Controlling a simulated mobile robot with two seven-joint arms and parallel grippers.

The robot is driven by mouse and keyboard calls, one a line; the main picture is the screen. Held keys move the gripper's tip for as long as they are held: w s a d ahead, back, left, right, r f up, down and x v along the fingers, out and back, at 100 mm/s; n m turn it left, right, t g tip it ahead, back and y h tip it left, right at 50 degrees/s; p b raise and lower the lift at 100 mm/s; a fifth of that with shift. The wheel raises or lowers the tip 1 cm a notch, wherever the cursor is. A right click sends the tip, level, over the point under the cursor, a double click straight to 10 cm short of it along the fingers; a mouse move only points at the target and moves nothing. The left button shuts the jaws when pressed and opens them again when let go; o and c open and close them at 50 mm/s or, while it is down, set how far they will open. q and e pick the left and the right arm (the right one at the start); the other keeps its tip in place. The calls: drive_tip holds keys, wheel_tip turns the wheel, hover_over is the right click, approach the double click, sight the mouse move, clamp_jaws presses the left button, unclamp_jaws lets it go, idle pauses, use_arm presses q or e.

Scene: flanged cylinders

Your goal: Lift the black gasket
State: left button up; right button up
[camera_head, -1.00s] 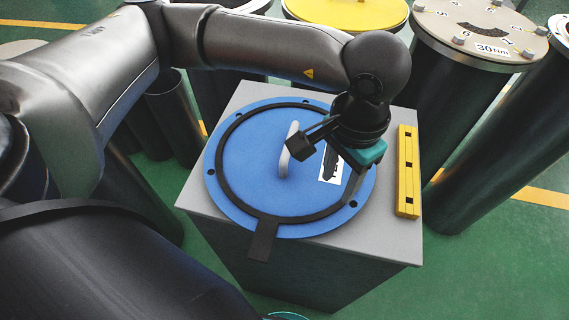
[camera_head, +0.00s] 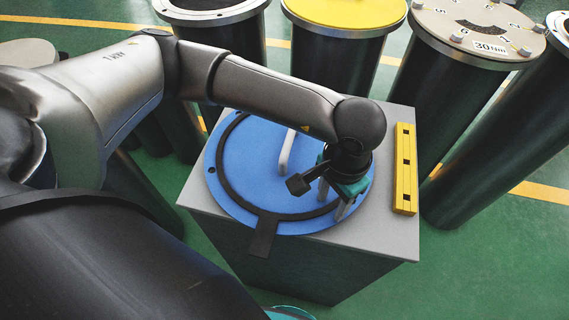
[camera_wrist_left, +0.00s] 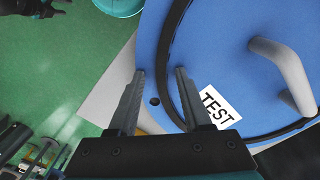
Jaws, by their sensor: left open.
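The black gasket (camera_head: 263,232) is a thin ring with a square tab, lying on a round blue lid (camera_head: 240,150). Its tab hangs over the front edge of the lid. My left gripper (camera_head: 341,207) is over the lid's right front rim, fingers pointing down, open and empty. In the left wrist view, the gripper (camera_wrist_left: 160,74) has the gasket's curve (camera_wrist_left: 164,45) running between its two fingers. I cannot tell whether the fingertips touch the lid. My left arm hides the ring's far right part.
The lid has a grey upright handle (camera_head: 287,150) and a TEST label (camera_wrist_left: 217,106). It rests on a grey box (camera_head: 375,235) with a yellow bar (camera_head: 404,170) at its right. Flanged cylinders, one with a yellow top (camera_head: 345,12), stand behind.

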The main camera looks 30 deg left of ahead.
use_arm(q)
drive_tip(key=shift+f, duration=0.1)
clamp_jaws()
idle(0.5)
idle(1.0)
